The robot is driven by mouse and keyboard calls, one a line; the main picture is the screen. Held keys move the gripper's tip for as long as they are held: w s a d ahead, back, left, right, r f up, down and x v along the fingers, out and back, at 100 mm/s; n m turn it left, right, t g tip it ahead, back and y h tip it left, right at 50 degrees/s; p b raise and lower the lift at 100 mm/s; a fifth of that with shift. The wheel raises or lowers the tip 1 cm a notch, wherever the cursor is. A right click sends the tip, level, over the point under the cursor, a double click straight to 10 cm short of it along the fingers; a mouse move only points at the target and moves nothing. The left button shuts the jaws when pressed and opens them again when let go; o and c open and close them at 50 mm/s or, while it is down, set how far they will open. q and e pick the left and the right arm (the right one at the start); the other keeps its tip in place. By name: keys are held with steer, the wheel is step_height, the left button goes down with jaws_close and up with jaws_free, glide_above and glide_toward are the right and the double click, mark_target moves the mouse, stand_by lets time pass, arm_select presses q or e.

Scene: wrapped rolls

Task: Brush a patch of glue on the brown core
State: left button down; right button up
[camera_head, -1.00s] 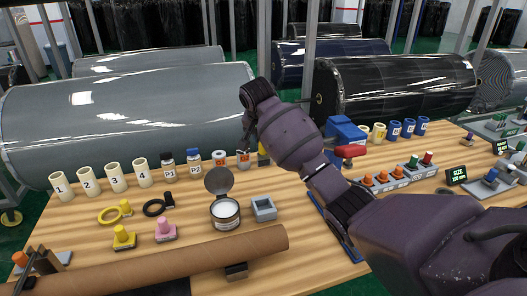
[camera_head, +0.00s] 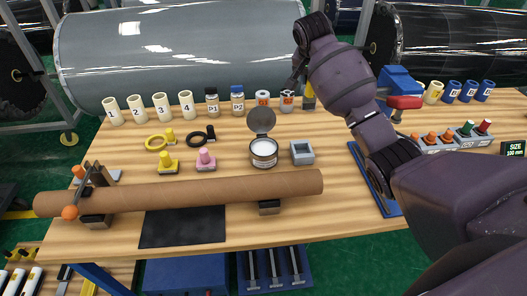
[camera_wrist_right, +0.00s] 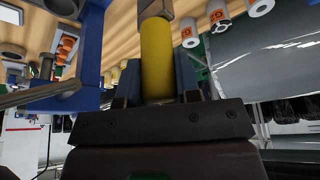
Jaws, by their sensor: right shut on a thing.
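The brown core (camera_head: 200,192) is a long cardboard tube lying across the front of the table on low supports. An open pot of white glue (camera_head: 264,151) stands behind it, its round lid (camera_head: 261,121) raised. My right gripper (camera_wrist_right: 157,85) is shut on a yellow handle (camera_wrist_right: 157,50) with a grey end piece, seen in the right wrist view. In the head view the yellow handle (camera_head: 308,92) shows at the back of the table, right of the small rolls; my arm hides most of the gripper. Bristles are not visible. My left gripper is not in view.
A grey square holder (camera_head: 302,152) stands right of the pot. Numbered cream tubes (camera_head: 137,108) and bottles line the back. A black mat (camera_head: 183,228) lies in front of the core.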

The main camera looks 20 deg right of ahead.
stand_by(0.4)
steer(key=shift+s+f, duration=0.1)
steer(key=shift+f, duration=0.05)
steer(key=w+a+f+t+y, duration=0.1)
steer(key=a+f+t+y, duration=0.1)
steer(key=a+f, duration=0.9)
steer(key=shift+f+m+t+y, duration=0.3)
steer(key=shift+f+m+t, duration=0.1)
steer(key=shift+f, duration=1.25)
steer(key=shift+f, duration=0.6)
stand_by(0.7)
step_height(320, 180, up, 7)
stand_by(1.0)
